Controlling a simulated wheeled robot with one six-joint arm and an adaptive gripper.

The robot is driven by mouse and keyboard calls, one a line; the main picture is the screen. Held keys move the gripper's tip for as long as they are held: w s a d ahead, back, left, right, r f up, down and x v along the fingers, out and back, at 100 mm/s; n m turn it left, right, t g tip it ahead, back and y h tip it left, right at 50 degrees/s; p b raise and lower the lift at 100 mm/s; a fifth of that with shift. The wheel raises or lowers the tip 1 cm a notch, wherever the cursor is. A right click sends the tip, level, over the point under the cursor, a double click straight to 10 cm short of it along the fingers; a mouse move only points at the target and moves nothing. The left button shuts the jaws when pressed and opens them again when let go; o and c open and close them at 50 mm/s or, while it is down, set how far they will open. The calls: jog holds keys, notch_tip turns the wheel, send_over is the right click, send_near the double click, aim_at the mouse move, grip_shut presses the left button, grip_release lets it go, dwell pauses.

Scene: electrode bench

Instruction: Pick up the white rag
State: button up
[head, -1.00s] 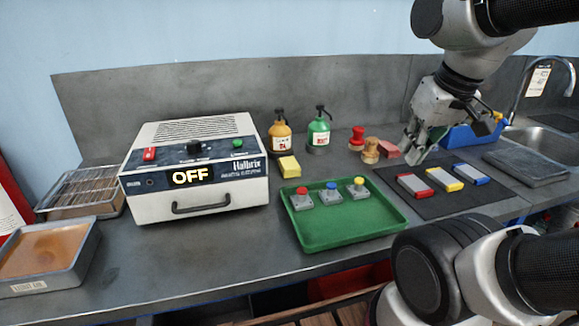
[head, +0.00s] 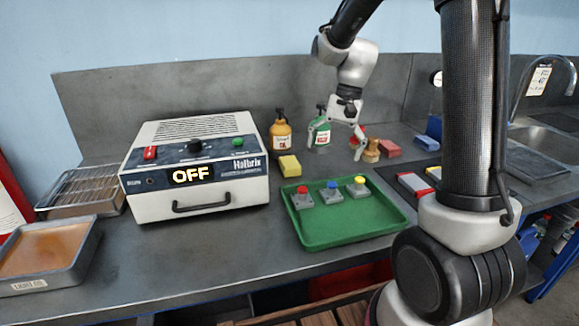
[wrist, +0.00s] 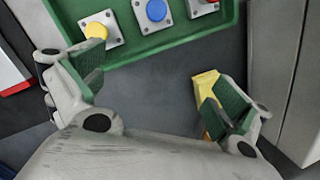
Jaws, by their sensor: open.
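I see no white rag in either view. My gripper (head: 336,143) is open and empty, above the back of the bench behind the green tray (head: 325,236). In the head view its fingers spread in front of the green bottle (head: 321,136) and near the red-topped stamp (head: 357,134). In the wrist view my gripper (wrist: 158,95) has its two green-padded fingers wide apart over bare grey bench. The yellow sponge (wrist: 205,92) shows partly behind the right finger there, and it also shows in the head view (head: 289,166).
The white OFF-display box (head: 195,205) stands left. The tray holds red, blue and yellow button blocks (head: 331,196). An orange bottle (head: 281,137), wooden stamp (head: 371,152) and red block (head: 388,150) stand behind. My arm hides part of the right-hand mat; the sink (head: 545,143) is far right.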

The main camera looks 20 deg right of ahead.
aim_at(293, 161)
jog(key=w+f+m, duration=0.1)
jog(key=w, duration=0.1)
jog(key=w+a+f+m, duration=0.1)
jog(key=w+m, duration=0.1)
jog(key=w+a+f+m+y, duration=0.1)
jog(key=w, duration=0.1)
jog(key=shift+w+a, duration=0.2)
jog(key=shift+w, duration=0.15)
jog(key=w+a+r+m+y, duration=0.1)
jog(key=w+a+r+m, duration=0.1)
jog(key=w+m, duration=0.25)
jog(key=a+f+m, duration=0.1)
jog(key=f, duration=0.1)
jog(key=a+f, duration=0.1)
jog(key=f, duration=0.1)
jog(key=a+f+m, duration=0.1)
jog(key=f, duration=0.2)
jog(key=shift+s+a+m+t, duration=0.2)
jog(key=shift+a+m+t, duration=0.1)
jog(key=shift+m+t, duration=0.1)
jog(key=c, duration=1)
jog(key=shift+r, duration=0.2)
